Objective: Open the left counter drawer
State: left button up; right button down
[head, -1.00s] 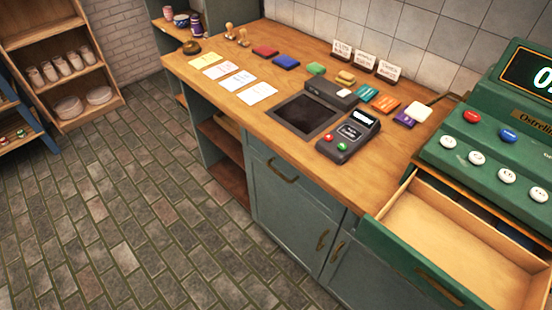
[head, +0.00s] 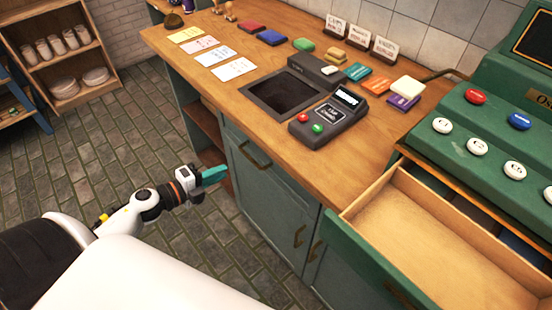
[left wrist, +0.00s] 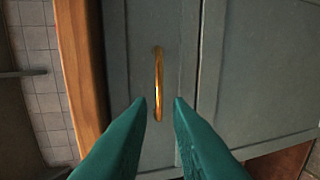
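The left counter drawer (head: 268,168) is a grey-green front under the wooden counter top, and it looks shut. Its brass handle (head: 254,155) shows in the head view. My left gripper (head: 222,173) is in front of the counter, a little left of and below this handle, apart from it. In the left wrist view the brass handle (left wrist: 158,84) stands upright in the picture, ahead of the fingertips and roughly between them. The two teal fingers (left wrist: 160,104) are spread with nothing between them. My right gripper is in neither view.
A green till drawer (head: 440,250) stands open at the right, jutting past the counter edge. Cupboard doors with brass handles (head: 299,236) are below. The counter top (head: 185,62) holds a card terminal (head: 328,120), cards and coloured pads. The tiled floor at left is free.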

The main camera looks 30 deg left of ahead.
aim_at(249, 159)
pick_arm(q)
jog(key=x, duration=0.5)
jog(key=shift+w+a+r+p, duration=0.1)
jog(key=shift+w+r+p, duration=0.05)
jog(key=shift+p, duration=0.15)
jog(key=x, duration=0.5)
jog(key=shift+w, duration=0.15)
jog(key=shift+w+d+f, duration=0.25)
jog(key=shift+w, duration=0.2)
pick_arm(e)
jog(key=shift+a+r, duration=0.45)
pick_arm(q)
grip_shut()
